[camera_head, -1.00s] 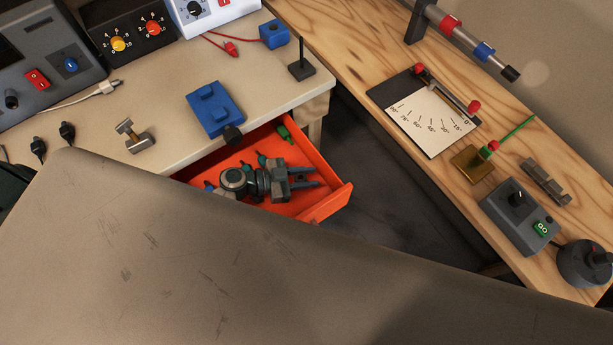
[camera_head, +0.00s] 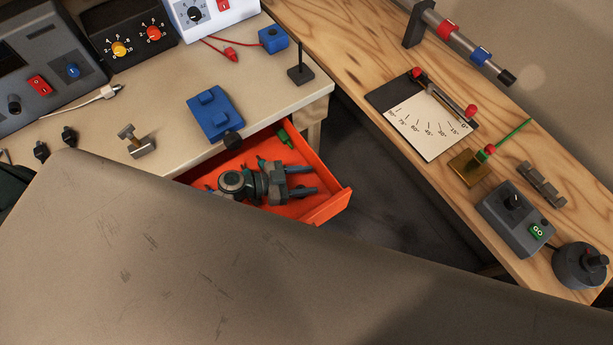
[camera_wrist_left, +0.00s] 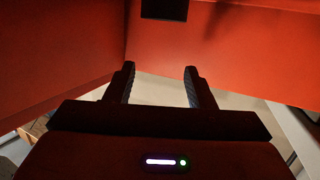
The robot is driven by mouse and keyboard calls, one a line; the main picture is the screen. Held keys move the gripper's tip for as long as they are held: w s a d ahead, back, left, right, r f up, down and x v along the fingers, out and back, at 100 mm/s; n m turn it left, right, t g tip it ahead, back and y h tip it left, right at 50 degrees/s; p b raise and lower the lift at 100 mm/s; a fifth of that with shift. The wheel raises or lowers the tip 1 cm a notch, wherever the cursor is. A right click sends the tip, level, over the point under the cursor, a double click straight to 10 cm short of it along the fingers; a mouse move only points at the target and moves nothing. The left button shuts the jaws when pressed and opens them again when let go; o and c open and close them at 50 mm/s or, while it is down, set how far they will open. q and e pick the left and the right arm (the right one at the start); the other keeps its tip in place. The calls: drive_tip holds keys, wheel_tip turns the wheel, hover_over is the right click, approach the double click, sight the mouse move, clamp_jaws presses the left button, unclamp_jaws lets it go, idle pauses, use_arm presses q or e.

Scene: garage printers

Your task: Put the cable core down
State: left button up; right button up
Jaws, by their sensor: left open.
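My left gripper (camera_head: 308,180) is over the orange drawer (camera_head: 330,207), with its fingers pointing right. The fingers are apart. In the left wrist view the gripper (camera_wrist_left: 160,85) also shows open, with nothing seen between the fingertips. Orange-red walls (camera_wrist_left: 65,50) surround it there. I cannot make out the cable core with certainty. A green piece (camera_head: 285,137) lies in the far corner of the drawer, and more small green parts show beside my arm. My arm hides part of the drawer floor. My right gripper is not in view.
The pale bench (camera_head: 300,95) holds a blue block device (camera_head: 215,112), a small metal clamp (camera_head: 137,143) and a black post stand (camera_head: 300,70). The wooden bench (camera_head: 345,60) at right holds an angle-scale board (camera_head: 430,125) and a GO control box (camera_head: 515,222). A grey-brown surface fills the lower foreground.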

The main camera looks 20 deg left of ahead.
use_arm(q)
drive_tip(key=b+v, duration=0.2)
drive_tip(key=v, duration=0.3)
drive_tip(key=b+v, duration=0.1)
drive_tip(key=v, duration=0.3)
drive_tip(key=shift+s+a+f+b, duration=0.15)
drive_tip(key=shift+s+a+b, duration=0.05)
drive_tip(key=shift+a+b, duration=0.2)
drive_tip(key=shift+r+v, duration=0.2)
drive_tip(key=shift+v, duration=0.7)
drive_tip(key=shift+d+r, duration=0.1)
